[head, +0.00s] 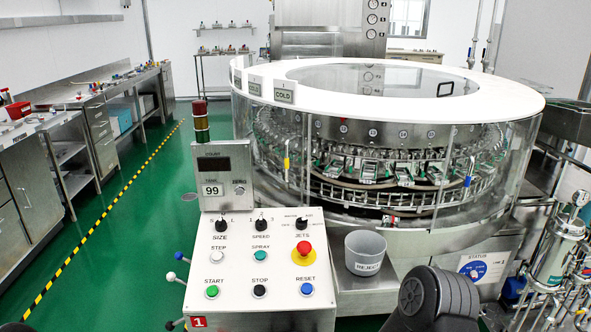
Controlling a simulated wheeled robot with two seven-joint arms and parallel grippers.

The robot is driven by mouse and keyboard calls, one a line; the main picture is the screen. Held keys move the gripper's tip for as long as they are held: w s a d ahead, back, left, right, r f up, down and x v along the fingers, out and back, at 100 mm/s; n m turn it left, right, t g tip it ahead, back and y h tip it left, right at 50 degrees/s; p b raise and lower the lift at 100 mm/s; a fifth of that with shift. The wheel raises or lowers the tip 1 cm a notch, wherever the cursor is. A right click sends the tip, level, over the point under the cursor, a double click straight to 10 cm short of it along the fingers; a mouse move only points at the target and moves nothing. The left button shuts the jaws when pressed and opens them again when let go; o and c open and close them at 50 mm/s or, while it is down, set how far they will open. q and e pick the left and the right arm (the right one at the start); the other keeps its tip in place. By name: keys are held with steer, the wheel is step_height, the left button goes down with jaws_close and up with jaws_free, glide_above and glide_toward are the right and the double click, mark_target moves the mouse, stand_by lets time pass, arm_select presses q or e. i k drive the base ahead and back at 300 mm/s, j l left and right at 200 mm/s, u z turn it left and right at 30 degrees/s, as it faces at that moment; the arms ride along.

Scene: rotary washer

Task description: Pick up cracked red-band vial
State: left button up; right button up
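The rotary washer (400,95) stands at the centre right, a round machine with a white top ring and clear guard panels. A ring of small clear vials (330,188) runs around inside it behind the guard. I cannot make out a red band or a crack on any of them at this size. A grey bin labelled REJECT (365,262) stands in front of the washer. A dark rounded part at the bottom right looks like my own arm. Neither gripper's fingers show.
A control panel (258,255) with knobs and buttons stands in front of the washer, with a counter display (225,170) and a signal tower (201,122). Steel benches (60,100) line the left wall. Green floor (150,215) is clear between. Pipes and a filter housing (558,250) stand at right.

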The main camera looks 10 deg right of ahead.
mark_target(385, 219)
steer(key=i+l+z, duration=0.2)
steer(key=l, duration=0.4)
steer(key=i+l+z, duration=0.2)
steer(key=l, duration=0.35)
steer(key=i+l+z, duration=0.2)
steer(key=l, duration=0.3)
steer(key=i+l+z, duration=0.15)
steer(key=i+l, duration=0.25)
steer(key=i+l+z, duration=0.2)
steer(key=l, duration=0.3)
steer(key=i, duration=0.1)
